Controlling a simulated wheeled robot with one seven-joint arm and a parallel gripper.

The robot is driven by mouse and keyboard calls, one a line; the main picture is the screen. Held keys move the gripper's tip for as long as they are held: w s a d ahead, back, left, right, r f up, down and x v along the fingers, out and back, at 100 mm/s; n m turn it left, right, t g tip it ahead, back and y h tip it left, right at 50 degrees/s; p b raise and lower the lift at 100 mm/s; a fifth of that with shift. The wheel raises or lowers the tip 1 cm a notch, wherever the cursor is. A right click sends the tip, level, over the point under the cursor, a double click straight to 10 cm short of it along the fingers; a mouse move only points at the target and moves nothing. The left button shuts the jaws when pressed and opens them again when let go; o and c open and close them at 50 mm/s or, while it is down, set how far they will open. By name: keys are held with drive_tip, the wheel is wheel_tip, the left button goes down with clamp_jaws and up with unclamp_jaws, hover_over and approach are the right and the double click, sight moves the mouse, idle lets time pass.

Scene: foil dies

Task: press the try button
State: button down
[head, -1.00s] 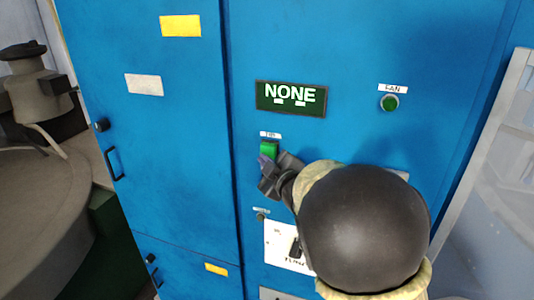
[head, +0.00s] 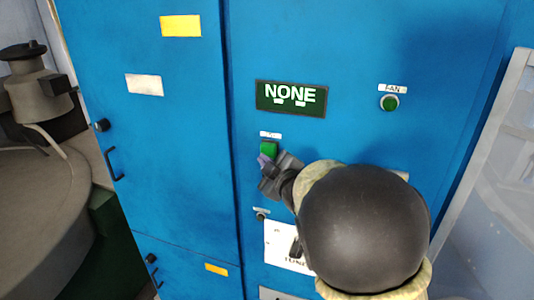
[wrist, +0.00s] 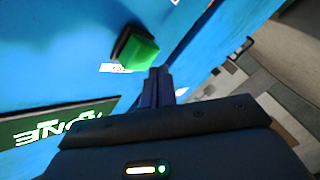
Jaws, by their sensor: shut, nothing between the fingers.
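The try button (head: 268,149) is a green square push button under a small white label on the blue cabinet front. In the wrist view the green button (wrist: 140,52) stands out from the panel in a dark surround. My gripper (head: 266,162) is shut and empty, its fingertips at the button's lower edge in the head view. In the wrist view the closed fingertips (wrist: 158,74) are right beside the button's corner. I cannot tell whether they touch it. My wrist hides part of the panel below and right.
A dark display (head: 291,98) reading NONE is above the button. A round green fan button (head: 389,103) is to the right. A white plate with a dark knob (head: 294,247) is below, partly covered by my arm. A door handle (head: 113,163) is at left.

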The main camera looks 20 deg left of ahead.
drive_tip(key=shift+w, duration=0.1)
idle(0.5)
drive_tip(key=shift+w, duration=0.35)
drive_tip(key=shift+w+d+b, duration=0.1)
drive_tip(key=shift+w+b, duration=0.25)
drive_tip(key=shift+w, duration=0.1)
idle(0.9)
drive_tip(key=shift+s, duration=0.1)
drive_tip(key=shift+s+b, duration=0.6)
drive_tip(key=shift+s, duration=0.2)
drive_tip(key=shift+s, duration=0.1)
drive_tip(key=s+b, duration=0.2)
drive_tip(key=s, duration=0.2)
drive_tip(key=shift+s+a+b, duration=0.25)
drive_tip(key=shift+s+b, duration=0.15)
